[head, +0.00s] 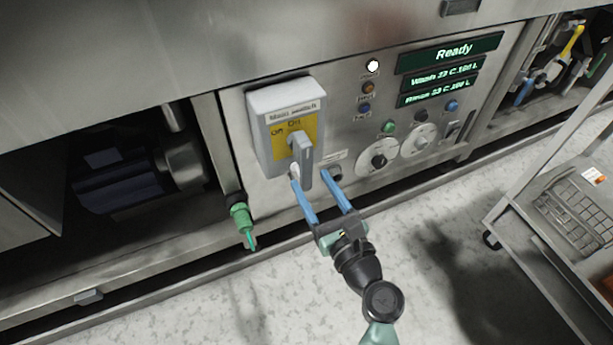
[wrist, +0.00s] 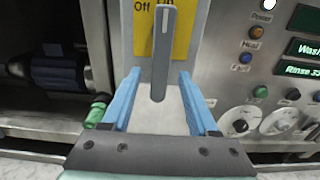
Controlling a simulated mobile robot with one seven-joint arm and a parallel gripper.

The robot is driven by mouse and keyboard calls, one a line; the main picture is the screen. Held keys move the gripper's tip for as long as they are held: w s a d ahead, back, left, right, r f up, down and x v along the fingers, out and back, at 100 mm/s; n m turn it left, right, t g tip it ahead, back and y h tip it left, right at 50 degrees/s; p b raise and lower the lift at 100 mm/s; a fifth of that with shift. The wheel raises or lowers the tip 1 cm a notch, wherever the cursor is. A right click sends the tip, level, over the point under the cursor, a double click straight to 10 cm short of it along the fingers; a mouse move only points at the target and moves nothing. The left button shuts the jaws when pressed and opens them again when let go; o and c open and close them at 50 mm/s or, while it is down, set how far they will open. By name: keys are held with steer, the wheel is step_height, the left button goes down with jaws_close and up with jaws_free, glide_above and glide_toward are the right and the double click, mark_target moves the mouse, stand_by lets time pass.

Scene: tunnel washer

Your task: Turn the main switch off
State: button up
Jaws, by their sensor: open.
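The main switch (head: 266,138) is a grey box with a yellow plate marked Off and On, on the left of the machine's panel. Its grey handle (head: 302,158) points toward On in the head view. In the wrist view the handle (wrist: 162,55) stands upright, with its lower end between the blue fingers. My gripper (head: 312,176) is open, with one finger either side of the handle's lower end in the wrist view (wrist: 157,95). I cannot tell whether a finger touches it.
To the right are a lit display reading Ready (head: 453,53), small lamps and round dials (head: 384,155). A green-capped fitting (head: 241,217) hangs below left of the switch. A cart (head: 560,222) stands at the right.

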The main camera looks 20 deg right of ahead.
mark_target(308, 176)
steer(key=shift+w+a+b, duration=0.1)
steer(key=shift+w+b, duration=0.25)
steer(key=shift+w, duration=1.45)
jaws_close()
